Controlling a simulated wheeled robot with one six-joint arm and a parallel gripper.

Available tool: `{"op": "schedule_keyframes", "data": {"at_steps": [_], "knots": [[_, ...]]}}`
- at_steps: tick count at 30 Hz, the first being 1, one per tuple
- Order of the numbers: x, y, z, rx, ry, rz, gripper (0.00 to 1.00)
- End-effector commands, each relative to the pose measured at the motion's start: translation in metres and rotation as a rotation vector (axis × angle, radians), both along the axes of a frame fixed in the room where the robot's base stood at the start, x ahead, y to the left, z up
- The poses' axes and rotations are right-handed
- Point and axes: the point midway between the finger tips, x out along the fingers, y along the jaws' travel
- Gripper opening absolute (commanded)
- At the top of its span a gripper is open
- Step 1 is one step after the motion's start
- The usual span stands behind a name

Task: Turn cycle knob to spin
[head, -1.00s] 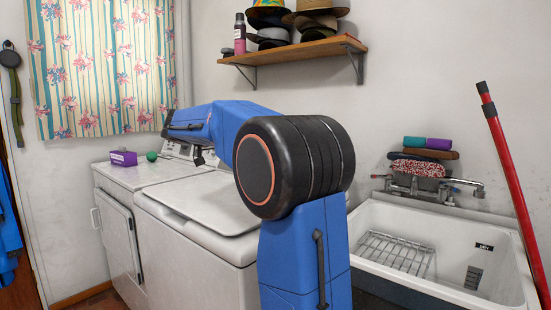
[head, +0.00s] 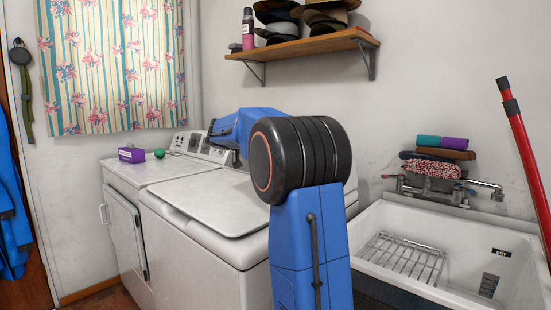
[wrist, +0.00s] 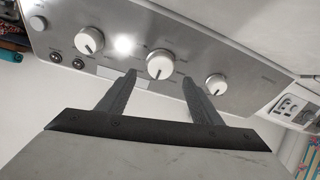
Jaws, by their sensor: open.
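The wrist view shows a grey control panel (wrist: 120,28) with white knobs. The middle knob (wrist: 160,64) has a dark pointer mark. Another knob (wrist: 89,41) is to its left and a smaller one (wrist: 216,84) to its right. The labels are too small to read, so I cannot tell which is the cycle knob. My gripper (wrist: 160,77) is open and empty, its fingertips either side of the middle knob in the picture; contact is not visible. In the head view the panel (head: 190,142) stands at the back of the white machines, and my arm hides the gripper.
The washer lid (head: 205,205) is closed below the panel. A purple box (head: 131,154) and a green ball (head: 159,153) lie on the left machine. A wooden shelf (head: 310,46) with hats hangs above. A utility tub (head: 450,250) and a red pole (head: 528,160) are right.

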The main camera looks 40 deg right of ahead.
Motion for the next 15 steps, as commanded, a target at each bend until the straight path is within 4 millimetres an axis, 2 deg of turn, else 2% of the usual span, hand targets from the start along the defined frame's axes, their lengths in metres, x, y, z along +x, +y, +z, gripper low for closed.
{"op": "schedule_keyframes", "data": {"at_steps": [6, 15], "knots": [[0.005, -0.034, -0.014, 0.000, 0.001, -0.002, 0.59], [0.010, -0.056, -0.023, 0.000, 0.000, 0.000, 0.59]]}}
